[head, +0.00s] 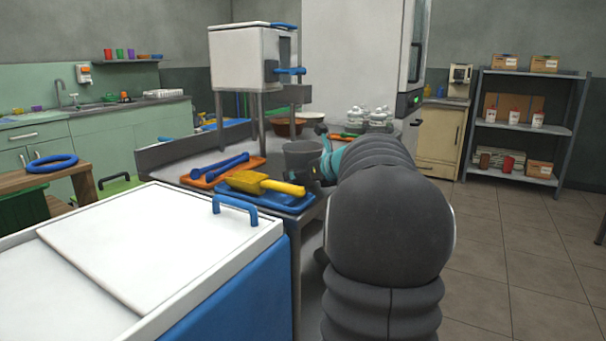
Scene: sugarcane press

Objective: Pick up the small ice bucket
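A small dark grey bucket (301,158), which looks like the ice bucket, stands upright near the right end of the metal worktable, behind the blue tray. My gripper (325,157), with teal parts, is at the right side of the bucket, touching it or very close. My own arm comes from the lower right and hides most of the gripper. I cannot tell whether the fingers are closed on the bucket. The bucket's base is partly hidden by the things in front of it.
A yellow scoop (262,184) lies on a blue tray (282,204) in front of the bucket. Blue tongs (215,168) lie on an orange tray (199,182). A white chest (150,245) with a blue handle fills the lower left. White bottles (368,118) stand behind. Floor is clear at right.

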